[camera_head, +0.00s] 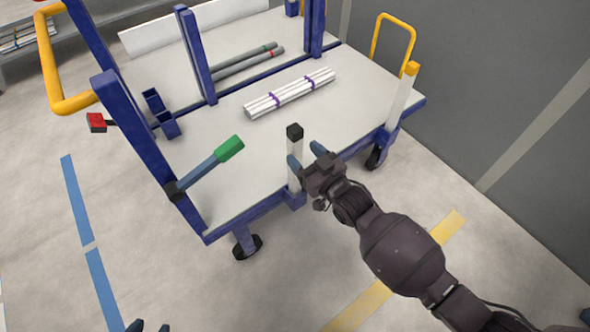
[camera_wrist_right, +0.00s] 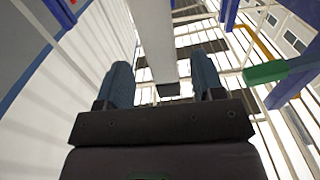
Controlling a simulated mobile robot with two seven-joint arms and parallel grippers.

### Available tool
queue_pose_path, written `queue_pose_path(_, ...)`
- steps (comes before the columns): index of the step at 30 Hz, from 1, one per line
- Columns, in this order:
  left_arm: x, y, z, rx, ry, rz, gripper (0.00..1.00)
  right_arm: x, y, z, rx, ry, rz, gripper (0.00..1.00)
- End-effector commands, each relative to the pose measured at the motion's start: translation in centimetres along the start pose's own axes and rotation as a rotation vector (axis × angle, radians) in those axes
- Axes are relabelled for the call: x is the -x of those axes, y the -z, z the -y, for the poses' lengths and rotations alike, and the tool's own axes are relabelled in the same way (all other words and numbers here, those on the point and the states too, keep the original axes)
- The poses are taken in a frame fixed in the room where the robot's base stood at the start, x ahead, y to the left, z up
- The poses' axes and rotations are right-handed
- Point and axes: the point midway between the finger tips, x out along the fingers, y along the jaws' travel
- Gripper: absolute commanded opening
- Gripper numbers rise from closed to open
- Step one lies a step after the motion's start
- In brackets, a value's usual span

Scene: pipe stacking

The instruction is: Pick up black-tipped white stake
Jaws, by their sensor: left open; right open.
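The black-tipped white stake (camera_head: 295,161) stands upright at the front edge of the cart, in a blue socket. Its tip is black. My right gripper (camera_head: 305,157) is at the stake's upper part, just below the black tip, with its blue fingers open. In the right wrist view, the white stake (camera_wrist_right: 153,38) runs between the two open fingers of the right gripper (camera_wrist_right: 163,80), with gaps visible on both sides. My left gripper (camera_head: 149,326) shows only its fingertips at the bottom edge, open and away from the cart.
The blue-framed cart (camera_head: 215,135) carries a bundle of white pipes (camera_head: 290,93) and grey pipes (camera_head: 247,62). A yellow-tipped white stake (camera_head: 401,98) stands at its right corner. A green-ended lever (camera_head: 229,148) sticks out left of the black-tipped stake. Floor in front is clear.

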Motion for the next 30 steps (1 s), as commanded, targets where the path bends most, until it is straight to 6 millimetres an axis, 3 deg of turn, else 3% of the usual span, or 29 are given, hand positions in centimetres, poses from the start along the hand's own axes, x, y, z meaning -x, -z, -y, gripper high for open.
queue_pose_path(9, -0.5, -0.1, -0.2, -0.025, -0.003, -0.006, 0.43, -3.5, -0.5, 0.3, -0.002, 0.001, 0.003, 0.62)
queue_pose_path(18, -0.4, 0.5, -0.2, -0.029, -0.003, -0.021, 0.43, -3.8, -0.2, 0.2, -0.001, 0.0, 0.001, 0.62)
queue_pose_path(30, -0.5, 0.3, -0.2, -0.028, -0.004, -0.015, 0.43, -3.8, -0.2, 0.2, -0.001, 0.0, 0.001, 0.0)
